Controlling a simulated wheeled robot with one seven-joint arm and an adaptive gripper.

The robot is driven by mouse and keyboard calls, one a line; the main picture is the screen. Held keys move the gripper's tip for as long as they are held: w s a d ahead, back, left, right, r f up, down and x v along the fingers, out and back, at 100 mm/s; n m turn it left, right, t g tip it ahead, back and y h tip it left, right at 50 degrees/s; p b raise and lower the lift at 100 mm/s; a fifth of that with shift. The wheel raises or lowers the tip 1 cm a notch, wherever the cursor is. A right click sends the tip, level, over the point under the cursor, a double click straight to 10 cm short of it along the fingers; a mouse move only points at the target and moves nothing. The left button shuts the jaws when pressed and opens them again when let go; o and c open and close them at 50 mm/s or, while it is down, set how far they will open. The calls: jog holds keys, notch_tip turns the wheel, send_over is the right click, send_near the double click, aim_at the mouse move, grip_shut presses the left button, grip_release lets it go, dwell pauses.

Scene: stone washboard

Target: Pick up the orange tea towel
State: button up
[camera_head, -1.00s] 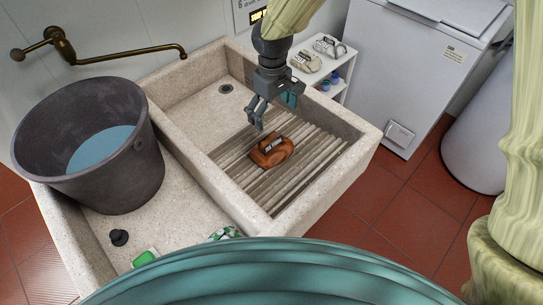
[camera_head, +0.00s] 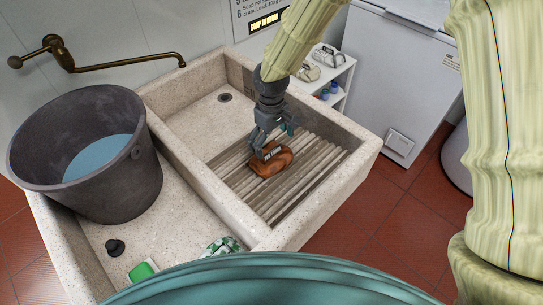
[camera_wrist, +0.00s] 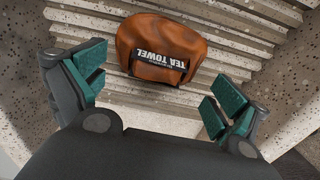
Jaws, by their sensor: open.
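The orange tea towel (camera_head: 281,163) is a folded bundle lying on the ribbed washboard (camera_head: 300,185) in the stone sink. In the wrist view the towel (camera_wrist: 150,62) sits at top centre, with a dark label reading "TEA TOWEL" facing the camera. My gripper (camera_head: 262,152) is just above the towel in the head view and covers part of it. In the wrist view my gripper (camera_wrist: 155,92) is open, with green finger pads on either side and the towel beyond and between them. Nothing is held. Whether the fingertips touch the towel cannot be told.
The stone sink's walls (camera_head: 205,180) enclose the washboard. A dark bucket of water (camera_head: 85,160) stands in the left basin, near a green block (camera_head: 141,271) and a patterned cloth (camera_head: 222,246). A brass tap (camera_head: 125,60) reaches over from the left wall. A white shelf (camera_head: 340,82) stands behind.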

aim_at(271, 148)
jog(key=shift+w+a+f+p, duration=0.1)
jog(key=shift+f+p, duration=0.05)
jog(key=shift+f, duration=0.85)
jog(key=shift+w+f+p, duration=0.1)
jog(key=shift+f+p, duration=0.05)
jog(key=shift+f, duration=0.85)
jog(key=shift+c, duration=0.2)
jog(key=c, duration=1.3)
jog(key=shift+c, duration=0.2)
jog(key=shift+r, duration=0.1)
notch_tip(271, 148, up, 10)
jog(key=shift+f+b, duration=0.1)
jog(key=shift+b, duration=0.5)
